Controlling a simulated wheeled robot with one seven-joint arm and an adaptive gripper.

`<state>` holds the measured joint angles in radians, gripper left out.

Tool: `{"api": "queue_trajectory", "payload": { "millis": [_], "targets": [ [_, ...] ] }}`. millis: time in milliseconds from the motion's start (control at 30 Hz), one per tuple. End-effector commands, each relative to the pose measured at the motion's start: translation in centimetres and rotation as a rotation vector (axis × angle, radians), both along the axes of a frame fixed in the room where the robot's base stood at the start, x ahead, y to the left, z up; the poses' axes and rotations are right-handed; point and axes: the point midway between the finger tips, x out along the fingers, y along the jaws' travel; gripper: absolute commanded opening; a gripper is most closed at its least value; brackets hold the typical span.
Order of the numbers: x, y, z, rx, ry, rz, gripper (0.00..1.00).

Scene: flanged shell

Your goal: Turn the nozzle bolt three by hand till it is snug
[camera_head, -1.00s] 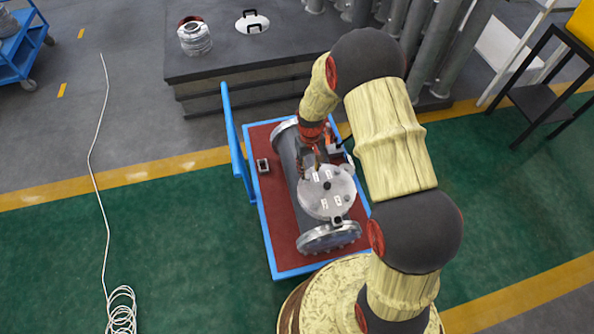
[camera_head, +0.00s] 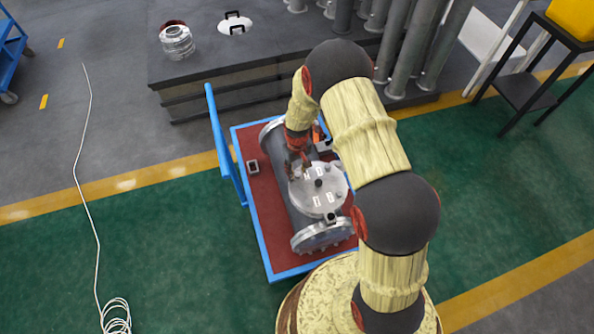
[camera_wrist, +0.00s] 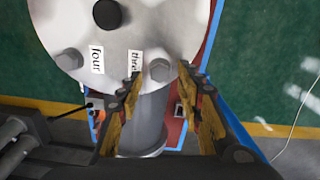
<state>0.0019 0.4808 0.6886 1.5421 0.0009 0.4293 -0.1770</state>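The nozzle's round grey cover (camera_head: 318,190) sits on top of the dark pipe shell, with bolts around its rim and white paper labels. In the wrist view, bolt three (camera_wrist: 160,70) is a grey hex head at the cover's edge, beside a partly hidden label (camera_wrist: 136,62) reading "thre". My gripper (camera_wrist: 161,74) is open. Its two fingers stand on either side of the bolt head, with a visible gap on each side. In the head view my gripper (camera_head: 298,168) is over the cover's far left edge, its fingertips small and hard to make out.
A second bolt (camera_wrist: 69,60) sits by the label "four" (camera_wrist: 96,59), and a black knob (camera_wrist: 107,14) is at the cover's middle. The shell lies on a red-topped cart (camera_head: 262,200) with a blue handle (camera_head: 222,140). A dark platform (camera_head: 200,65) stands behind.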

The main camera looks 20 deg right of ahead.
Motion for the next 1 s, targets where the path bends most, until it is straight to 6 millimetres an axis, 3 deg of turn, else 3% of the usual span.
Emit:
{"api": "queue_trajectory", "payload": {
  "millis": [133,733,1000],
  "targets": [
    [-0.01,0.00,0.03,0.000,0.000,0.000,0.35],
    [-0.02,0.00,0.04,0.000,0.001,0.000,0.01],
    [-0.03,-0.01,0.04,0.000,0.001,-0.003,0.00]
  ]
}}
